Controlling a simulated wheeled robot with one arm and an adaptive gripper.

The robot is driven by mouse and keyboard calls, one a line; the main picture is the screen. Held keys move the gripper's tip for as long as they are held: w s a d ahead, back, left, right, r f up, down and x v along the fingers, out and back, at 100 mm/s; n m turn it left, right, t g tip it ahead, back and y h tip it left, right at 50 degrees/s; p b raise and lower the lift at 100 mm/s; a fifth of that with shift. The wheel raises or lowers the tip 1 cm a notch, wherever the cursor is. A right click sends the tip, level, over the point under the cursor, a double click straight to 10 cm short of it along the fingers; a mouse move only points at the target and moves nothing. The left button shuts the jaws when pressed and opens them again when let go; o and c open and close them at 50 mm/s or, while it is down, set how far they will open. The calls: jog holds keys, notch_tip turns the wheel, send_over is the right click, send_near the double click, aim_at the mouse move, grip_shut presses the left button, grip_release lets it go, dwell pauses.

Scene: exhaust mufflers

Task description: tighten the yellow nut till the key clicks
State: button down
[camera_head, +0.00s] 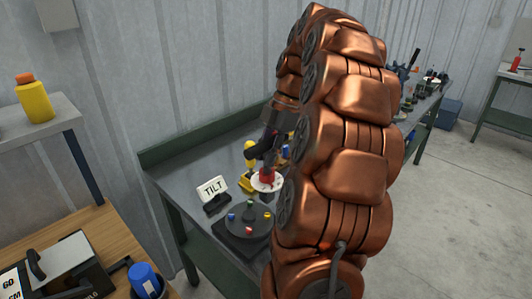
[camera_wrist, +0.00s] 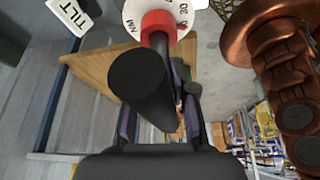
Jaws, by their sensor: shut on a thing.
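My gripper (camera_head: 264,152) is shut on the torque key's black handle (camera_wrist: 145,82), above the bench. The key has a red collar (camera_wrist: 160,24) and a white dial marked NM (camera_wrist: 140,12). The plate carries small coloured nuts, including a blue one (camera_head: 231,217), a green one (camera_head: 250,203) and a red one (camera_head: 249,232). The key's lower end is hidden.
A TILT sign (camera_head: 212,189) stands left of the plate; it also shows in the wrist view (camera_wrist: 70,14). My copper arm hides the bench's right part. A wooden table (camera_head: 98,235) is at front left.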

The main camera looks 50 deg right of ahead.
aim_at(271, 169)
jog(key=shift+f+b, duration=0.15)
jog(key=shift+b, duration=0.3)
jog(key=shift+f+b, duration=0.5)
jog(key=shift+b, duration=0.05)
jog(key=shift+f+b, duration=1.9)
jog(key=shift+f, duration=0.15)
jog(key=shift+f+b, duration=0.8)
jog(key=shift+f, duration=0.1)
jog(key=shift+m, duration=0.3)
jog(key=shift+m+t+h+b, duration=0.25)
jog(key=shift+m+t+b, duration=0.3)
jog(key=shift+m+b, duration=0.65)
jog(key=shift+m+t+h+b, duration=0.25)
jog(key=shift+m+t+b, duration=0.35)
jog(key=shift+m, duration=1.1)
jog(key=shift+r, duration=0.15)
jog(key=shift+r+p, duration=1.15)
jog(key=shift+r, duration=2.2)
